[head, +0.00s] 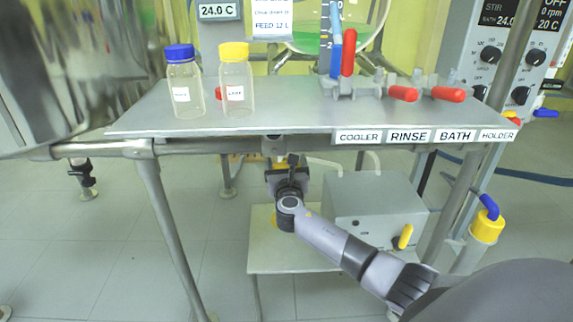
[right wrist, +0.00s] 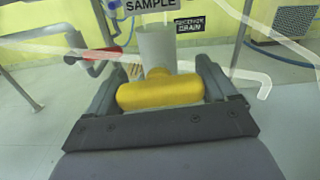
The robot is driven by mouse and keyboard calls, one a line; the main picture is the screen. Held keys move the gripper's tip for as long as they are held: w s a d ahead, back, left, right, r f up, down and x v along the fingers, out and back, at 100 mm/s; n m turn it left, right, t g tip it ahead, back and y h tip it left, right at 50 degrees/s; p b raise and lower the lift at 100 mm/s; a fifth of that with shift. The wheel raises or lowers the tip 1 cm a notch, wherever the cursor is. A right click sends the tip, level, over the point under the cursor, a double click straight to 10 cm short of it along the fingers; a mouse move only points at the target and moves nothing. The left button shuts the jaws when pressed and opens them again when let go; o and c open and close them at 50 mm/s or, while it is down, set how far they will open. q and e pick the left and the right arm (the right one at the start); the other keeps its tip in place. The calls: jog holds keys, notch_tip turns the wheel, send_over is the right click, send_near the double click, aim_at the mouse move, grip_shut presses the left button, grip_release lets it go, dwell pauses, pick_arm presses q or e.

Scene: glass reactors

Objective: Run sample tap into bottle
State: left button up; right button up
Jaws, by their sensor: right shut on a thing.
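My right gripper (head: 287,172) reaches in under the front edge of the metal shelf. In the right wrist view its fingers (right wrist: 160,90) are shut on the two ends of a yellow tap handle (right wrist: 158,93). The handle is on a grey cylindrical body (right wrist: 157,47), below a SAMPLE label (right wrist: 150,5). A blue-capped clear bottle (head: 184,95) and a yellow-capped clear bottle (head: 236,92) stand upright on the shelf. Both have white labels too small to read surely. The tap's outlet is hidden. My left gripper is not in view.
The shelf (head: 300,112) carries several red-handled valves (head: 403,93) at right. Below are a grey box (head: 375,215) and a low table (head: 272,262). A red-handled pipe (right wrist: 95,58) and a RECEIVER DRAIN label (right wrist: 189,26) are near the tap. A large metallic shape (head: 60,70) fills the upper left.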

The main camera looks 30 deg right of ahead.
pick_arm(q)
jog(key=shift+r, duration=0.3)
pick_arm(e)
jog(key=shift+m, duration=0.6)
jog(key=o, duration=0.8)
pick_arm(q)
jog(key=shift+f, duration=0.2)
pick_arm(e)
jog(key=shift+o, duration=0.2)
jog(key=shift+s+a+p, duration=0.3)
jog(key=shift+s+p, duration=0.05)
jog(key=shift+s, duration=0.15)
pick_arm(q)
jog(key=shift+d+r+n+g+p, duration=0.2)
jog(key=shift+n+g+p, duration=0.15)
jog(key=shift+p, duration=0.9)
pick_arm(e)
jog(key=v, duration=0.6)
